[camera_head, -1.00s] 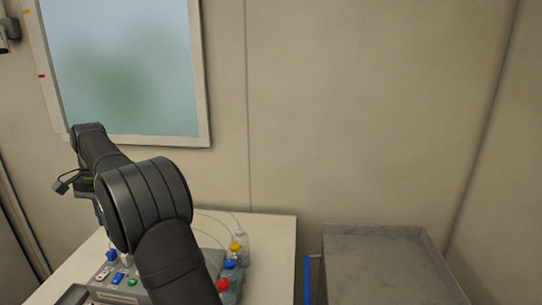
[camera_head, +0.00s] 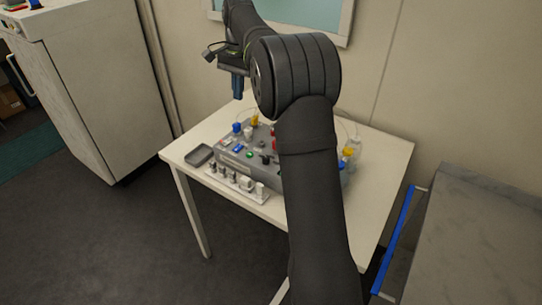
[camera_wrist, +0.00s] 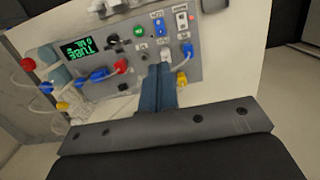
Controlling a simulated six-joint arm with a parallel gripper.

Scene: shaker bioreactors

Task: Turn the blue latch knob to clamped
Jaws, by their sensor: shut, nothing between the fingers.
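The grey bioreactor control box (camera_head: 262,165) sits on the white table, with several blue parts on it. A blue knob (camera_head: 237,128) stands at its back left in the head view. My gripper (camera_head: 237,96) hangs shut and empty above the box's left back side. Its blue-grey fingers (camera_wrist: 160,72) point at the panel. My arm hides the box's right part.
The white table (camera_head: 385,155) also carries a small grey tray (camera_head: 199,155), a strip of white fittings (camera_head: 238,184) and bottles with yellow caps (camera_head: 349,152). Tubes and cables run near the fingers. A cabinet (camera_head: 85,85) stands left, a grey bench (camera_head: 480,235) right.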

